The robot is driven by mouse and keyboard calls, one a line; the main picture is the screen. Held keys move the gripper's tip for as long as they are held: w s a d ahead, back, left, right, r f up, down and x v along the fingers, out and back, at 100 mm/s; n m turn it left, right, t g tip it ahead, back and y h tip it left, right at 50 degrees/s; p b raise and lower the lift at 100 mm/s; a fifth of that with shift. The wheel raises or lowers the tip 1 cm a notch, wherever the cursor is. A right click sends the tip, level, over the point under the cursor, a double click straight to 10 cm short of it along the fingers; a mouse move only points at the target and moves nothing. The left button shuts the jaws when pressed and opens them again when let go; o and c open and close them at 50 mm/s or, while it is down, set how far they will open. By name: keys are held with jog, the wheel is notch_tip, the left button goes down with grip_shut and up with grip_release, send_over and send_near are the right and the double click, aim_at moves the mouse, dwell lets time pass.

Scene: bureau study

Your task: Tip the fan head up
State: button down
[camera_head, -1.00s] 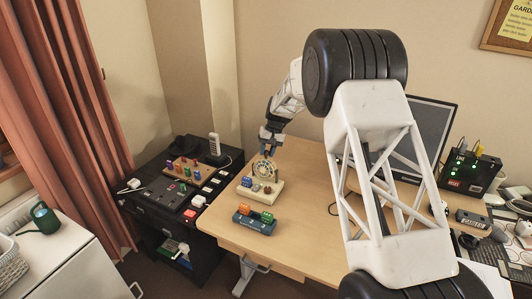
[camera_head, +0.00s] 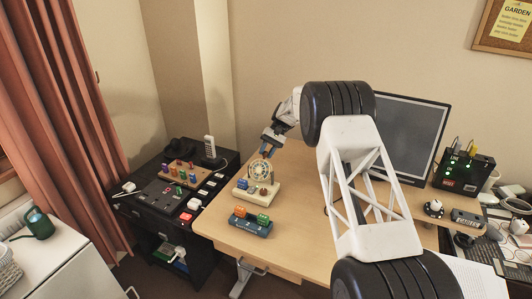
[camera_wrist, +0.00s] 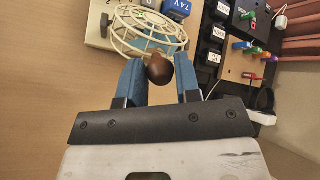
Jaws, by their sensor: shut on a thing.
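The fan stands on a cream base (camera_head: 257,192) near the left edge of the wooden desk. Its round cream wire cage, the fan head (camera_head: 260,170), stands above the base. The fan head also shows at the top of the wrist view (camera_wrist: 150,28). A brown knob (camera_wrist: 160,70) sits at the near side of the cage. My gripper (camera_head: 267,153) is at the upper back of the fan head, tilted. In the wrist view its two blue fingers (camera_wrist: 160,78) are on either side of the knob, shut on it. The fan head's exact tilt is hard to tell.
A black cabinet (camera_head: 170,199) with boards, pegs and a phone stands at left. A monitor (camera_head: 407,137) stands behind my arm. The middle of the desk (camera_head: 290,228) is clear.

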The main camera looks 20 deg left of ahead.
dwell(0.3)
jog(key=c, duration=0.8)
grip_release()
jog(key=shift+w, duration=0.1)
jog(key=v, duration=0.7)
jog(key=shift+w+r, duration=0.15)
jog(key=shift+r, duration=0.1)
jog(key=shift+d+r, duration=0.1)
jog(key=shift+d, duration=0.05)
